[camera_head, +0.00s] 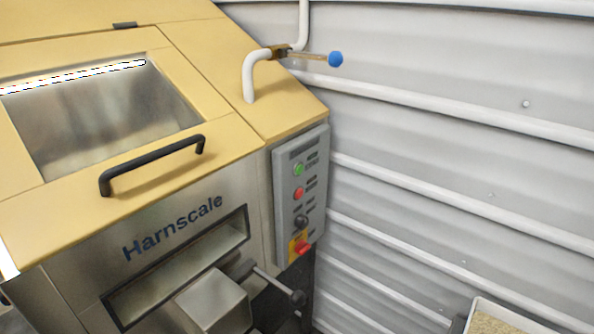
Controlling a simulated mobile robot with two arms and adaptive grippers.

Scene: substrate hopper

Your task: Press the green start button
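The green start button (298,169) sits at the top of a grey control panel (284,208) on the right front of the hopper machine. A red button (298,193) is just below it, then a black knob (301,221). A red switch on a yellow plate (300,247) is at the bottom of the panel. Nothing covers the green button. Neither of my grippers shows in the head view.
The yellow and steel machine marked Harnscale (172,227) fills the left. Its black handle (152,165) and a black-knobbed lever (280,286) stick out. A pipe valve with a blue knob (335,59) is above. A grain-filled tray (507,316) is at lower right.

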